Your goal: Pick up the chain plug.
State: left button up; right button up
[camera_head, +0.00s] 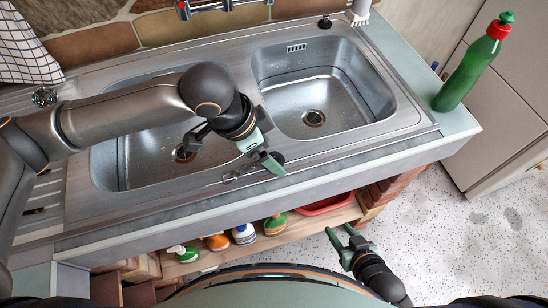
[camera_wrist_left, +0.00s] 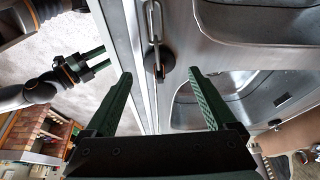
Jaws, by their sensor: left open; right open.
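The chain plug is a dark round stopper (camera_wrist_left: 160,62) with a metal chain. It lies on the steel sink's front ledge, between the two bowls. In the head view its chain (camera_head: 238,174) shows on the ledge, and the stopper is partly hidden by my left gripper (camera_head: 268,160). In the left wrist view my left gripper (camera_wrist_left: 161,76) is open, its green fingers on either side of the stopper in the picture. I cannot tell the height gap. My right gripper (camera_head: 340,231) is open and empty, in front of the counter; the left wrist view also shows it (camera_wrist_left: 104,59).
The steel sink (camera_head: 412,118) has two bowls, with a tap at the back. A green bottle with a red collar (camera_head: 470,72) stands at the counter's right. Several bottles (camera_head: 243,235) and a red tray (camera_head: 326,205) are on the shelf below. The floor at right is clear.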

pick_arm(q)
jog(key=shift+x, duration=1.05)
grip_shut()
jog(key=shift+r, duration=0.1)
